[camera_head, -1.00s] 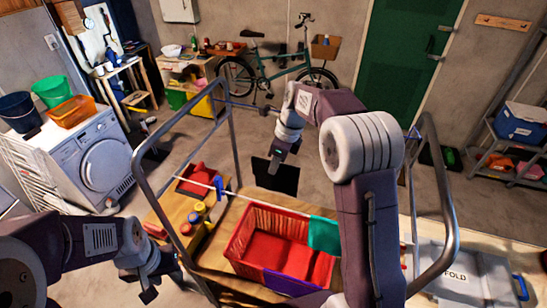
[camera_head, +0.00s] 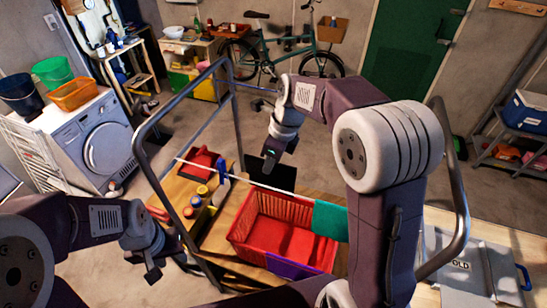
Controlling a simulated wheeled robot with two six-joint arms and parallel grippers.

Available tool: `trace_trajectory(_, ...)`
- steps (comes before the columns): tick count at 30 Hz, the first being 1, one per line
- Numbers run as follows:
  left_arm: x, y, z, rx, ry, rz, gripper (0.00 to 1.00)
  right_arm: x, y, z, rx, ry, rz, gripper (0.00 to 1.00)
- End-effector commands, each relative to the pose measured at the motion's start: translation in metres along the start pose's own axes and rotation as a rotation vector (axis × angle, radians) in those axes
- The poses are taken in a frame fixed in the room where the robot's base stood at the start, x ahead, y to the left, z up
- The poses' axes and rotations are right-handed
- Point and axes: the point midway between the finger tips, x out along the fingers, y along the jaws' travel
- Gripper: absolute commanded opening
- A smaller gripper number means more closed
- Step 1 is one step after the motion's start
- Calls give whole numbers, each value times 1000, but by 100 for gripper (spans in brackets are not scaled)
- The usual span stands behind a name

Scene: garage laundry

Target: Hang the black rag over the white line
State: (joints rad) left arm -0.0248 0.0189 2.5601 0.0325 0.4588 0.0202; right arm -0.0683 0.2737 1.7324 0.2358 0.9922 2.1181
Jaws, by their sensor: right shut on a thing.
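The black rag (camera_head: 284,178) hangs below my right gripper (camera_head: 270,162), which is shut on it. The rag shows just beyond the white line (camera_head: 245,181), its lower edge close to the line in the picture. I cannot tell whether they touch. The line runs across a grey metal frame, above a red basket. My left gripper (camera_head: 153,272) is low at the left, away from the rag and line; its fingers are too dark and small to read.
A teal cloth (camera_head: 330,219) hangs on the line's right part. The red basket (camera_head: 240,236) holds red cloth, with a purple cloth (camera_head: 292,267) at its front. Yellow-lidded jars (camera_head: 196,201) and a blue bottle (camera_head: 223,168) stand left. The metal frame (camera_head: 147,165) rises around the line.

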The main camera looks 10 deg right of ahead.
Motion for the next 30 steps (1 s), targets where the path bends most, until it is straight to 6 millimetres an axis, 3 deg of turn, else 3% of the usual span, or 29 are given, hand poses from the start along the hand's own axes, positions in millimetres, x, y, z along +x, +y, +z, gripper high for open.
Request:
trace_trajectory(6, 6, 0, 0, 0, 0, 0, 39, 4, 20, -1, -2, 0, 0, 0)
trace_trajectory(21, 40, -1, 4, 0, 0, 0, 39, 54, 19, -14, -1, 1, 1, 0)
trace_trajectory(30, 52, -1, 5, 0, 0, 0, 39, 74, 18, -19, -1, 0, 0, 0)
